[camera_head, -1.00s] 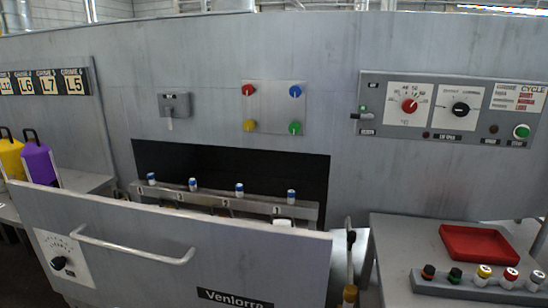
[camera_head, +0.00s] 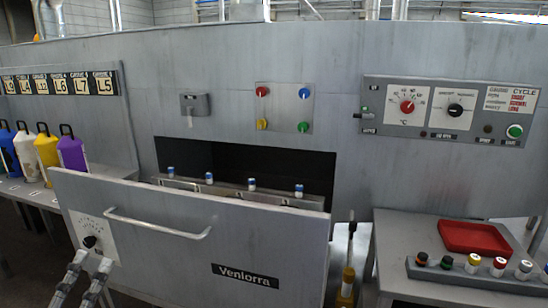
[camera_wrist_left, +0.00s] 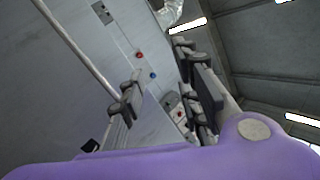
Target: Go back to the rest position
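My left gripper (camera_head: 92,265) is in the lower left of the head view, in front of the big grey drawer front (camera_head: 165,228) and close to its dial (camera_head: 89,242). Its two fingers point up and stand apart with nothing between them. In the left wrist view the fingers (camera_wrist_left: 165,95) are also apart and empty, with the grey machine wall behind them. My right gripper is not in view.
The drawer stands out from the machine, with several white and blue cylinders (camera_head: 252,184) behind its front. Coloured bottles (camera_head: 47,152) stand on the left shelf. A red tray (camera_head: 472,237) and a rack of small capped bottles (camera_head: 470,278) are on the right table.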

